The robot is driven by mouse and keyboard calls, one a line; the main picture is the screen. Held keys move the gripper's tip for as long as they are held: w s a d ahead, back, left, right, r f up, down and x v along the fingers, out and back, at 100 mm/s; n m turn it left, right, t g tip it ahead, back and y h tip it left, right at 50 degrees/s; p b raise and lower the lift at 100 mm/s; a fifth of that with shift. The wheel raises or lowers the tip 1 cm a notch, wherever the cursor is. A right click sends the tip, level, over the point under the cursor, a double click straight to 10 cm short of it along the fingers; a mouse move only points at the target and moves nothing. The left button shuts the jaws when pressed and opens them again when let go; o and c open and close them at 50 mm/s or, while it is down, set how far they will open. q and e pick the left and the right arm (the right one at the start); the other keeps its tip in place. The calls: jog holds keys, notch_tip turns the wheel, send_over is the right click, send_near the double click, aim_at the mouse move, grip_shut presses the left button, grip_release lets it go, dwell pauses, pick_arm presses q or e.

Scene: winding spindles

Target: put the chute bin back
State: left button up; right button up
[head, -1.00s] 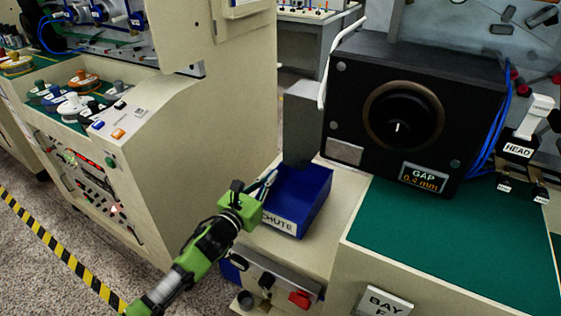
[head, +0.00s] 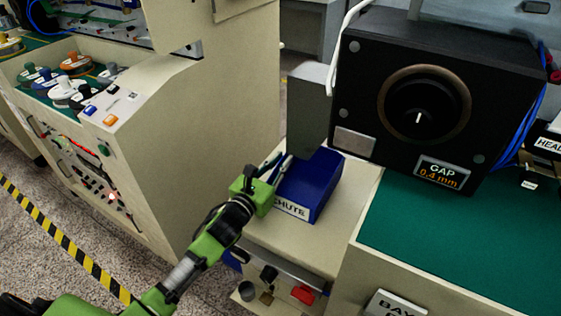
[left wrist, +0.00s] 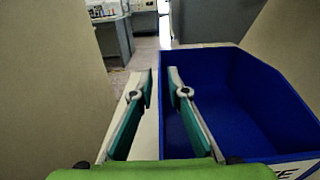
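The blue chute bin (head: 322,186), with a white CHUTE label on its front, stands upright on the cream bench ledge. It also fills the right of the left wrist view (left wrist: 225,100), where its inside looks empty. My left gripper (head: 284,161) is at the bin's left side. In the left wrist view my left gripper (left wrist: 160,73) has its fingers apart, one on each side of the bin's left wall, with a visible gap between them. I cannot tell if either finger touches the wall. My right gripper is not in view.
A black box with a dial and GAP display (head: 442,173) stands behind and right of the bin. A green mat (head: 440,240) lies to the right. A cream cabinet (head: 215,150) stands to the left. A red knob (head: 303,294) is on the bench front below.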

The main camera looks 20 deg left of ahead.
pick_arm(q)
jog(key=shift+s+r, duration=0.1)
jog(key=shift+s+a, duration=0.1)
jog(key=s, duration=0.3)
jog(key=s+a, duration=0.1)
jog(key=s, duration=0.2)
jog(key=s+a+b, duration=0.1)
jog(key=s, duration=0.3)
jog(key=shift+s+a, duration=0.1)
jog(key=shift+s, duration=0.65)
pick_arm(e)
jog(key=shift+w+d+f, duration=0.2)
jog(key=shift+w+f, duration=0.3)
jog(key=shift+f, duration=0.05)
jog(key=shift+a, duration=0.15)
